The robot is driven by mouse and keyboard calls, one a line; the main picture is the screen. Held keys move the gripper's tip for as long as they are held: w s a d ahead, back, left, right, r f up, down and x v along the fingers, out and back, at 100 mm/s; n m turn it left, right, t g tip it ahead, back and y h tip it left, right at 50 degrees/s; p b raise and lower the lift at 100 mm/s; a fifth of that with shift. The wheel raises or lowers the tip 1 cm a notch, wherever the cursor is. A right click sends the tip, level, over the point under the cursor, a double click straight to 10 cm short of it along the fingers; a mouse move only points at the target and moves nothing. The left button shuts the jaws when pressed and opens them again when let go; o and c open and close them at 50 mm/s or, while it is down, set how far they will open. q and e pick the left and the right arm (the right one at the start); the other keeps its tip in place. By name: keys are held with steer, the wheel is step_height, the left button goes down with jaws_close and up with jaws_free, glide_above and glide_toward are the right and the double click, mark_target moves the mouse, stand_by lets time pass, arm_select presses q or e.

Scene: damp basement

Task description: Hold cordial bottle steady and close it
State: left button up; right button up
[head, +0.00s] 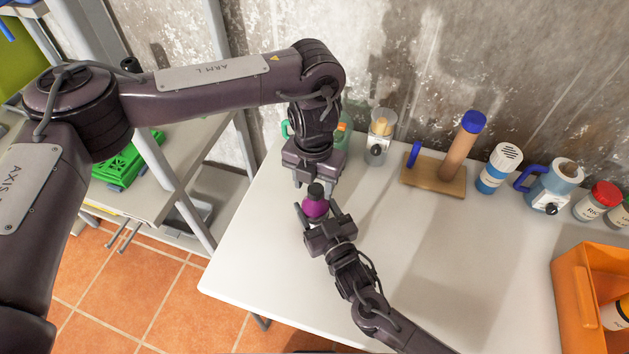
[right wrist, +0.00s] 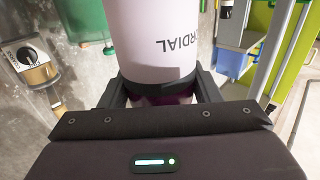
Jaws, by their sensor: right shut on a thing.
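The cordial bottle (head: 316,208), purple with a dark top (head: 315,190), stands upright near the left part of the white table. My right gripper (head: 318,217) is shut on its body from the front. In the right wrist view the bottle's pale label (right wrist: 165,35) with upside-down lettering rises beyond the fingers (right wrist: 160,97). My left gripper (head: 314,186) points down over the dark top from above. Its fingers are apart, one on each side of the top, and I see no clear contact. Whether the dark top is a seated cap I cannot tell.
Behind, along the wall, stand a clear-topped dispenser (head: 382,135), a wooden board (head: 432,177) with a blue-topped roll, a blue-and-white container (head: 498,170) and a blue mug-like jar (head: 555,185). An orange crate (head: 572,300) is at the right. The table's middle is clear.

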arm_select(q)
steer(key=shift+d, duration=0.1)
step_height(320, 180, up, 12)
arm_select(e)
steer(key=shift+s, duration=0.1)
stand_by(0.5)
steer(key=o, duration=1.3)
steer(key=shift+c, duration=0.2)
steer(key=v, duration=1.2)
